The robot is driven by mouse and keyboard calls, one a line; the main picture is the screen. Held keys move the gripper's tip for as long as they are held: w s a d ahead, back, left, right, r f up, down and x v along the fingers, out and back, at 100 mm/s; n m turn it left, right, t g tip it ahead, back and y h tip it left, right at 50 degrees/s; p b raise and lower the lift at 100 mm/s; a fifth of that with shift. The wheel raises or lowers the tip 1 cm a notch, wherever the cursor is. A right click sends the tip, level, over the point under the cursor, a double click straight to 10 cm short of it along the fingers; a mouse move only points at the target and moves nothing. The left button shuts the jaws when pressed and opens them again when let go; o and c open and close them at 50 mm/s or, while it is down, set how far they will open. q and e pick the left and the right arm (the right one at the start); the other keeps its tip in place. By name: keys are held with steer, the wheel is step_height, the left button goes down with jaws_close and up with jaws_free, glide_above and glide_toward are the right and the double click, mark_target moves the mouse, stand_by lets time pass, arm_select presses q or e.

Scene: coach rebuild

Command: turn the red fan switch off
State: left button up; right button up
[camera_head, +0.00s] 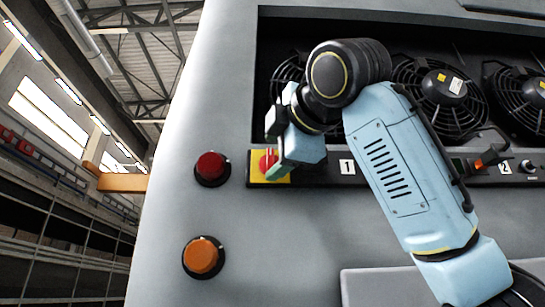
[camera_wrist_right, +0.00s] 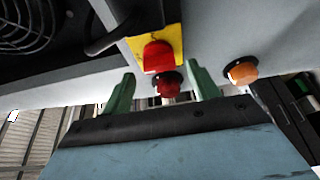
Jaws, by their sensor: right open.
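The red fan switch (camera_head: 265,162) is a red knob on a square yellow plate (camera_head: 256,179) at the left end of the dark strip below the fans. In the wrist view the red knob (camera_wrist_right: 158,56) stands on its yellow plate. My right gripper (camera_head: 276,171) is at the switch and partly covers it. In the wrist view its two green fingers (camera_wrist_right: 162,88) are spread apart, with the knob appearing between and just beyond their tips. I see no contact, but cannot tell the exact gap. My left gripper is not in view.
A dark red lamp (camera_head: 211,166) and an orange lamp (camera_head: 202,256) stick out from the grey panel left of the switch. Caged fans (camera_head: 441,95) sit in a recess above. A second lever switch (camera_head: 491,157) is further right on the strip.

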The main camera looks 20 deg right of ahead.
steer(key=s+d+b, duration=0.1)
steer(key=s+b, duration=0.2)
steer(key=s, duration=0.8)
steer(key=shift+s+d, duration=0.15)
steer(key=shift+s, duration=0.25)
